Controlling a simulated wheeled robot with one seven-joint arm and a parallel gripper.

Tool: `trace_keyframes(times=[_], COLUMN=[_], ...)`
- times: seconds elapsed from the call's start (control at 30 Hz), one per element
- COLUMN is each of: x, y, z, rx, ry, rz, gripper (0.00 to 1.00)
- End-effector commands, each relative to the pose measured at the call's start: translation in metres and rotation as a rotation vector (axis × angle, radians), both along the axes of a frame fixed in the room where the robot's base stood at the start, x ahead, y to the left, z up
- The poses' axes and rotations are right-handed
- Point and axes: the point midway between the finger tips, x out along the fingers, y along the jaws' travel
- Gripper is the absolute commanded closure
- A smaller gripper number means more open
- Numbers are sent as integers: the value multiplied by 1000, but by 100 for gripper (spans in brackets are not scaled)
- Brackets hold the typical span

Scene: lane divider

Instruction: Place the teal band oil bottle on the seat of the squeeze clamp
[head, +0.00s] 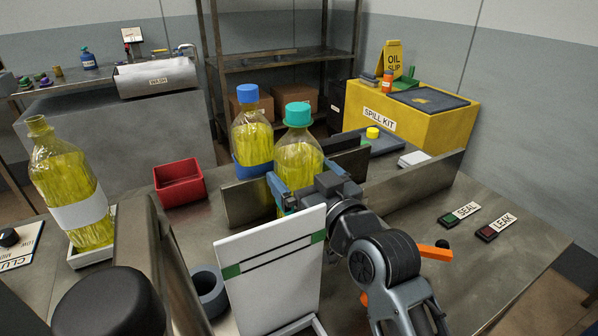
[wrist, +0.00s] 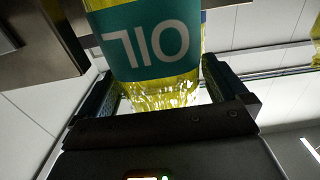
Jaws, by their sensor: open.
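The teal band oil bottle (head: 298,157) stands upright behind the white board in the head view, with a teal cap and yellow oil. Its lower part is hidden by the board and my gripper. In the wrist view its teal OIL band (wrist: 150,42) fills the top middle. My gripper (head: 300,188) is at the bottle, and its open fingers (wrist: 160,88) stand on either side of it. Whether they touch it I cannot tell. I cannot pick out the squeeze clamp and its seat for certain; a metal plate (head: 150,255) and black knob (head: 112,305) stand at front left.
A blue-capped bottle (head: 250,135) stands just behind left. Metal divider walls (head: 425,185) flank the lane. The white board (head: 270,275) with green marks stands close in front. An uncapped oil bottle (head: 75,190) stands at left, near a red bin (head: 180,184).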

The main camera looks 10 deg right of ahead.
Motion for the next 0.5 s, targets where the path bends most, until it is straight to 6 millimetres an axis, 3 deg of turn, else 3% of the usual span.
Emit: trace_keyframes(times=[0.3, 0.5], x=[-47, -57], y=[-14, -17], z=[-1, 2], rx=[-1, 0], ry=[0, 0], rz=[0, -1], gripper=[0, 0])
